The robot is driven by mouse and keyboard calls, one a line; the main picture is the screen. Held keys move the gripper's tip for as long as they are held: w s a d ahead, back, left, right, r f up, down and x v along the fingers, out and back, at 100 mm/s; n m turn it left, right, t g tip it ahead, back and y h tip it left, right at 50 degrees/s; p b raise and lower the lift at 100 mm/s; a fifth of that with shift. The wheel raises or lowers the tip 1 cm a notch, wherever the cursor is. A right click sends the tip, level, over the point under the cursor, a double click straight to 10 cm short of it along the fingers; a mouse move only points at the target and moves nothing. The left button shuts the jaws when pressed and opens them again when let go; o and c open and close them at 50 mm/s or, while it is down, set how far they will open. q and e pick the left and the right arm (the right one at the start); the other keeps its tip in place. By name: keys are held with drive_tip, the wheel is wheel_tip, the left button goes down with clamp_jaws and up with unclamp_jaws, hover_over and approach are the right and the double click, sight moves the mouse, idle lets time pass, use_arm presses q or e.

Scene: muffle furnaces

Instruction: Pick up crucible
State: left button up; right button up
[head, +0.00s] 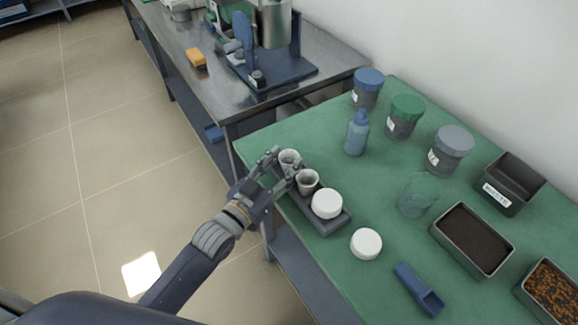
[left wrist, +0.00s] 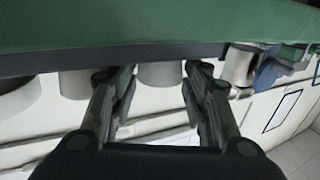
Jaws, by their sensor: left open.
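Two small pale grey crucibles, a far one (head: 289,158) and a nearer one (head: 307,181), stand upright and open-topped in a dark grey rack (head: 328,228) in the head view. My left gripper (head: 285,165) is open at the rack's left edge, its fingers beside these two crucibles. In the left wrist view, which looks upside down, the left gripper (left wrist: 152,73) has one pale crucible (left wrist: 160,74) in line between its fingertips. I cannot tell whether the fingers touch it, or which of the two it is. My right gripper is not in view.
A white-topped round piece (head: 326,203) sits at the rack's near end, and a white disc (head: 366,243) lies nearby. A blue bottle (head: 357,133), clear beaker (head: 417,195), lidded jars, trays and a blue scoop (head: 418,290) stand on the green table. The floor to the left is clear.

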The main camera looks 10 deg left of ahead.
sight(289, 152)
use_arm(q)
drive_tip(key=shift+b+x, duration=0.35)
drive_tip(key=shift+x, duration=0.8)
drive_tip(key=shift+w+d+f, duration=0.1)
drive_tip(key=shift+w, duration=0.15)
drive_tip(key=shift+c, duration=0.6)
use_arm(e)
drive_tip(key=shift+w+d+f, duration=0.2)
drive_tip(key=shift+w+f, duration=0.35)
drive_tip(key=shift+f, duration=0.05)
use_arm(q)
drive_tip(key=c, duration=0.5)
wheel_tip(289, 152, up, 2)
drive_tip(key=shift+r+p, duration=0.15)
drive_tip(key=shift+p, duration=1.05)
drive_tip(key=shift+s+r+p, duration=0.45)
drive_tip(key=shift+r+p, duration=0.4)
drive_tip(key=shift+p, duration=0.4)
drive_tip(key=r+p+v, duration=0.1)
drive_tip(key=p+v, duration=0.5)
drive_tip(key=v, duration=0.9)
drive_tip(key=shift+s, duration=0.2)
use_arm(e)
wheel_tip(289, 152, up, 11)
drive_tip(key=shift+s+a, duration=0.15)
